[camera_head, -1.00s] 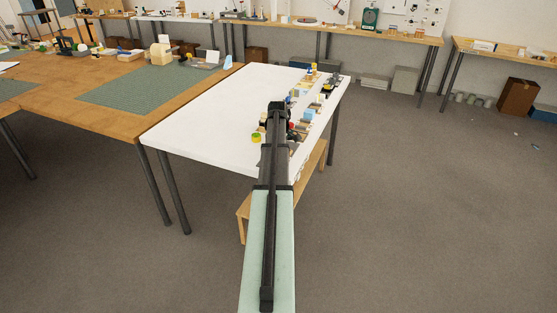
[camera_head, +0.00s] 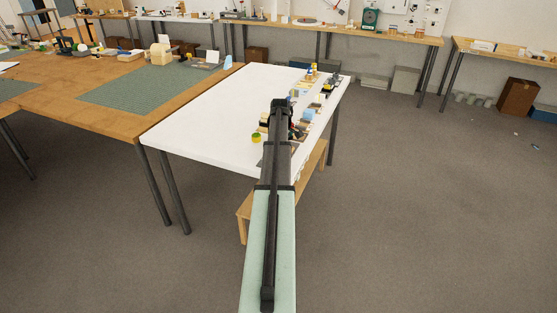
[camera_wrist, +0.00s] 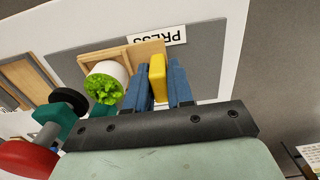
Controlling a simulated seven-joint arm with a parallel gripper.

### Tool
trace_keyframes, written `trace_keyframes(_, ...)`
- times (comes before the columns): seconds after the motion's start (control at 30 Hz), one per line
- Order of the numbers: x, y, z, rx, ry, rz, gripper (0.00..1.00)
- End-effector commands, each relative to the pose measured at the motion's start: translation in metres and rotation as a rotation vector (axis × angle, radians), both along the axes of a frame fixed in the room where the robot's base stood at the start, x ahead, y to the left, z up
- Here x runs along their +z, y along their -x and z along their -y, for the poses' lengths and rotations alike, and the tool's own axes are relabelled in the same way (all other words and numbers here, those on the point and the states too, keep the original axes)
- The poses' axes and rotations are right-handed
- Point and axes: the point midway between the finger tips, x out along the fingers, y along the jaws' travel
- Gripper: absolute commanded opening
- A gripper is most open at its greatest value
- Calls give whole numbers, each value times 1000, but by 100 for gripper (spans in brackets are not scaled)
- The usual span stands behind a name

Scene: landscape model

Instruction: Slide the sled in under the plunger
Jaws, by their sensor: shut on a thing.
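In the wrist view a wooden sled (camera_wrist: 118,53) lies on a grey base, with a white cup (camera_wrist: 119,71) of green crumbs on it. An upright yellow handle (camera_wrist: 157,66) stands at the sled's near right and seems part of it. My gripper (camera_wrist: 158,84) has its two blue fingers on either side of the handle and is shut on it. The plunger (camera_wrist: 68,98) seems to be the black disc on a grey rod, with a teal block and red knob (camera_wrist: 28,158). It appears left of the cup; I cannot tell its height. In the head view my arm hides the sled.
A "PRESS" label (camera_wrist: 158,38) lies past the sled. Another wooden frame (camera_wrist: 22,84) is at the left. In the head view small items line the white table's (camera_head: 215,110) right edge, with a yellow-green round item (camera_head: 256,138) left of my arm. The table's left side is clear.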

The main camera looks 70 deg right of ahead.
Motion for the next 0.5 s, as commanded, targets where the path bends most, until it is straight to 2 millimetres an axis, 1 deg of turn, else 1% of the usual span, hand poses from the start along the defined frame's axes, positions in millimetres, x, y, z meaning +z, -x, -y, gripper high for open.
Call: trace_keyframes(0.5, 0, 0, 14, 0, 1, 0, 0)
